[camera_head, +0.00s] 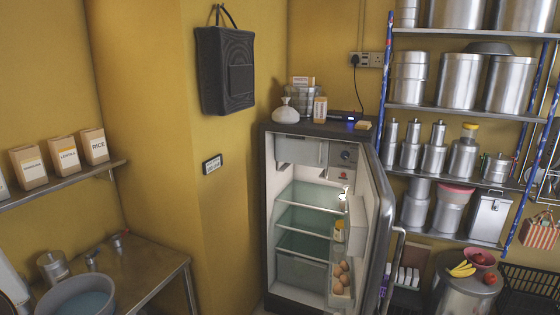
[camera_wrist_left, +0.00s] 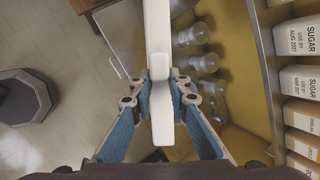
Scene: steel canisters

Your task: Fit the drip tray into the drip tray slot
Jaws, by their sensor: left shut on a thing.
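My left gripper (camera_wrist_left: 163,88) is shut on a long white piece, which looks like the drip tray (camera_wrist_left: 160,115). The piece lies between the two blue-padded fingers and runs out past the top edge of the left wrist view. Neither gripper nor the tray shows in the head view. There, the fridge (camera_head: 285,230) stands with its door (camera_head: 375,215) open to the right. A freezer compartment (camera_head: 298,151) is at the top of its inside. I cannot clearly make out the drip tray slot. My right gripper is not in view.
Glass shelves (camera_head: 308,195) cross the fridge; eggs (camera_head: 340,278) and a jar (camera_head: 338,231) sit in the door. Steel canisters (camera_head: 458,80) fill the right shelves. In the left wrist view, a shelf of sugar packets (camera_wrist_left: 297,38) is at right and open floor (camera_wrist_left: 75,95) at left.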

